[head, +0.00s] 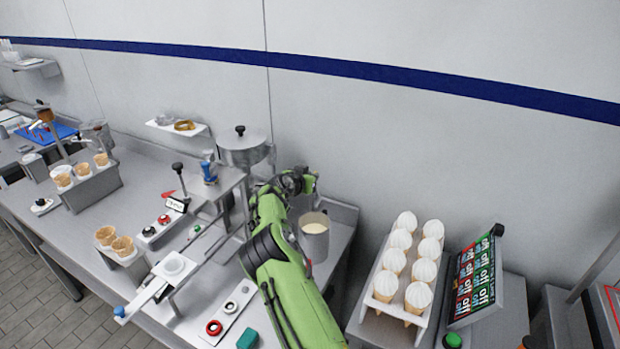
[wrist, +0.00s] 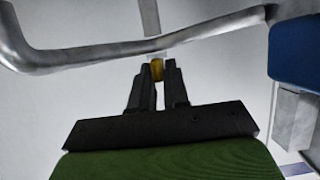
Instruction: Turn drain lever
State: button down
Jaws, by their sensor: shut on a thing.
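In the wrist view, my gripper (wrist: 157,78) has its two black fingers closed on a small yellow piece (wrist: 157,68). I take this piece to be the drain lever; most of it is hidden between the fingertips. A grey bent pipe (wrist: 110,58) crosses just beyond the fingertips. In the head view, my green arm reaches to the steel machine with a round hopper (head: 242,150). The fingertips and the lever are hidden there behind the arm and machine. A steel pot (head: 315,240) with pale cream liquid stands just right of the arm.
A blue block (wrist: 296,62) is close on the right in the wrist view. A tray (head: 174,268) and red and white buttons lie left of my arm. The wall is close behind.

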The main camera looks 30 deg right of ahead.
jog(key=n+t+b, duration=0.1)
jog(key=t+y+b, duration=0.1)
jog(key=b, duration=0.1)
jog(key=shift+s+d+f+n, duration=0.15)
jog(key=shift+f+n, duration=0.05)
jog(key=shift+n, duration=0.2)
jog(key=n+t+y+b, duration=0.1)
jog(key=b, duration=0.1)
jog(key=shift+s+d+n+y+b, duration=0.1)
jog(key=shift+d+n+y+b, duration=0.05)
jog(key=shift+n+y+b, duration=0.2)
jog(key=n+y, duration=0.1)
jog(key=n+t+y, duration=0.1)
jog(key=n+t+y+b, duration=0.1)
jog(key=shift+s+d+r+n+y, duration=0.15)
jog(key=shift+d+r+n+y, duration=0.1)
jog(key=shift+n+y, duration=0.1)
jog(key=n+y+p, duration=0.1)
jog(key=n+t+y+p, duration=0.1)
jog(key=n+y+p, duration=0.1)
jog(key=shift+d+r+y, duration=0.15)
jog(key=shift+r+y, duration=0.1)
jog(key=shift+y, duration=0.15)
jog(key=n+y+p, duration=0.2)
jog(key=p, duration=0.1)
jog(key=shift+f, duration=0.1)
jog(key=shift+f+n+y+p, duration=0.15)
jog(key=shift+n+y+p, duration=0.45)
jog(key=shift+y+p, duration=0.15)
